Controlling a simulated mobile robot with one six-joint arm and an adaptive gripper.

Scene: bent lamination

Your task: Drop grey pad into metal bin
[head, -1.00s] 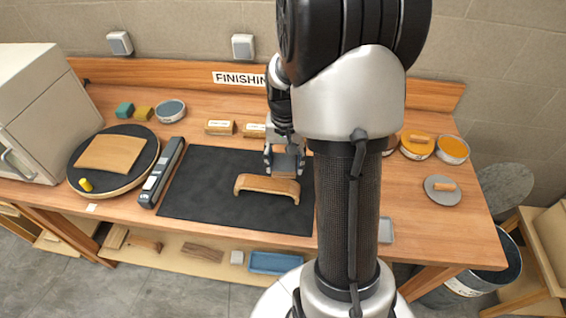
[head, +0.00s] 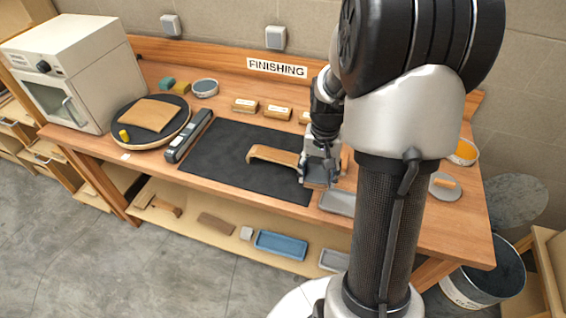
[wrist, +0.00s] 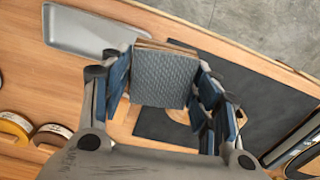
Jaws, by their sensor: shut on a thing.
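My gripper (head: 320,176) is shut on the grey pad, a square block with a dimpled grey face. The pad (wrist: 165,78) fills the space between the blue-lined fingers in the wrist view, with a thin brown layer along its far edge. In the head view the pad (head: 316,184) hangs just right of the bent wooden piece, near the black mat's right edge; its exact height is unclear. The metal bin (head: 498,283), a round grey bucket with a pale label, stands on the floor at the lower right, beyond the bench's right end.
The bent wooden piece (head: 262,154) lies on the black mat (head: 225,165). A grey tray (head: 338,203) sits at the bench's front edge; it also shows in the wrist view (wrist: 85,30). A wooden stand (head: 548,262) is right of the bin. My arm hides part of the bench.

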